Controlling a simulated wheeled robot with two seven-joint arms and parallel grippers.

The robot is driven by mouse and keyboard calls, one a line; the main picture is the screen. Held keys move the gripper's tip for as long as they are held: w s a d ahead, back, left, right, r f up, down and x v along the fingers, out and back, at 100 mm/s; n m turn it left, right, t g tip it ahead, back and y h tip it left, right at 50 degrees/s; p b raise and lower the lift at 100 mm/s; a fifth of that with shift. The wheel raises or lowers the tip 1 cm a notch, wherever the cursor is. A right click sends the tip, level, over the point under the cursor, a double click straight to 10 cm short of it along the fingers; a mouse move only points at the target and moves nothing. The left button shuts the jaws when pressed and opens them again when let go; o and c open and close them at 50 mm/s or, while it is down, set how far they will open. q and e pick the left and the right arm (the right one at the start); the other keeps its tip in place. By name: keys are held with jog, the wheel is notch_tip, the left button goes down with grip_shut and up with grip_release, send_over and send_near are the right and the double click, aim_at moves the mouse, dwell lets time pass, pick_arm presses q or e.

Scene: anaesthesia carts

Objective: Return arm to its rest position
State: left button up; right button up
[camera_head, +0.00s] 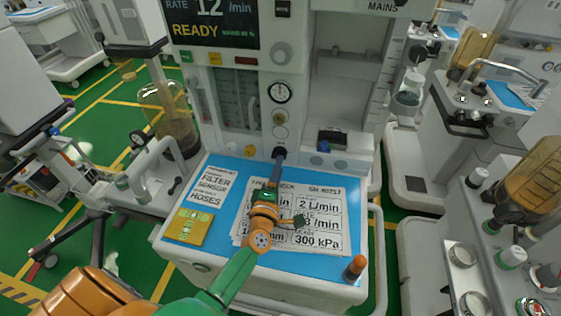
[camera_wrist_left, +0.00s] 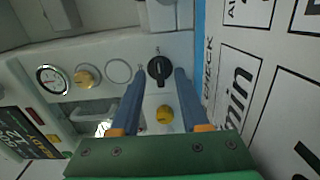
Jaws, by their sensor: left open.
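My left arm reaches up from the bottom of the head view over the blue worktop of the anaesthesia cart. Its gripper (camera_head: 278,166) points at the cart's front panel. In the left wrist view the two blue fingers (camera_wrist_left: 161,76) are apart, with a black rotary knob (camera_wrist_left: 159,69) showing between their tips. There is a visible gap between the fingers, and I cannot tell whether either touches the knob. The knob also shows at the fingertips in the head view (camera_head: 279,152). My right gripper is out of view.
A printed sheet (camera_head: 328,226) and a yellow card (camera_head: 187,226) lie on the blue worktop (camera_head: 222,185). A small orange cylinder (camera_head: 355,267) stands at its front right corner. Other carts stand on both sides.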

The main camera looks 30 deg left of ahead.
pick_arm(q)
jog(key=v, duration=0.4)
jog(key=shift+s+r, duration=0.1)
jog(key=shift+s, duration=0.1)
jog(key=shift+w, duration=0.1)
